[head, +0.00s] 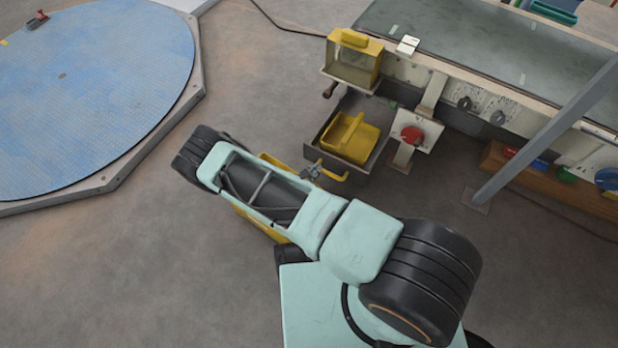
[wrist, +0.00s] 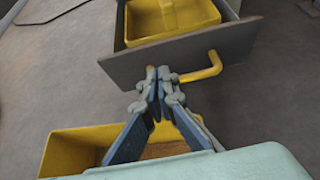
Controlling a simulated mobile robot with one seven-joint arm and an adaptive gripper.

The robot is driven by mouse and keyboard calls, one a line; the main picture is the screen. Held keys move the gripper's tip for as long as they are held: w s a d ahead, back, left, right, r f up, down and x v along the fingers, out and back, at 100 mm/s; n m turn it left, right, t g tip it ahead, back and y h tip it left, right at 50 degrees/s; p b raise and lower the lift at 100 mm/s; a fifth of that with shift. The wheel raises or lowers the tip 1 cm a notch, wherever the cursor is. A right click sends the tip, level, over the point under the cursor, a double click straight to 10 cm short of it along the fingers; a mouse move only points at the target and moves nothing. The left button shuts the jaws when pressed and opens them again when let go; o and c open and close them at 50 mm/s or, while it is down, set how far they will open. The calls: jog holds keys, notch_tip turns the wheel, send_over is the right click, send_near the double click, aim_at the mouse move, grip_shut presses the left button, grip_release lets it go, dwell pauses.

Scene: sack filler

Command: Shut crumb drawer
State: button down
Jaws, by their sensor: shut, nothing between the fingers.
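The crumb drawer (head: 376,160) is a grey drawer pulled out from the machine, with a yellow handle on its front. In the wrist view the drawer front (wrist: 130,68) spans the upper middle, with its yellow handle (wrist: 203,70) at the right. A yellow bin (head: 350,138) sits inside the drawer. My gripper (head: 313,170) is shut and empty at the drawer front, left of the handle. In the wrist view my gripper (wrist: 158,74) has its fingertips together close to the front panel; I cannot tell whether they touch it.
A yellow open box (wrist: 75,140) shows below my gripper in the wrist view. The machine (head: 440,70) carries a yellow-framed clear box (head: 352,62) and a red knob (head: 411,135). A grey slanted post (head: 540,130) stands at right. A blue round platform (head: 90,90) lies left; open floor is between.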

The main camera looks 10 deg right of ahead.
aim_at(327, 155)
jog(key=w+d, duration=0.1)
jog(key=w+d+f+b, duration=0.1)
jog(key=w, duration=0.1)
jog(key=shift+w+d, duration=0.2)
jog(key=shift+w+d+r, duration=0.15)
jog(key=shift+w+d, duration=0.2)
jog(key=shift+w, duration=0.1)
jog(key=shift+w+d, duration=0.1)
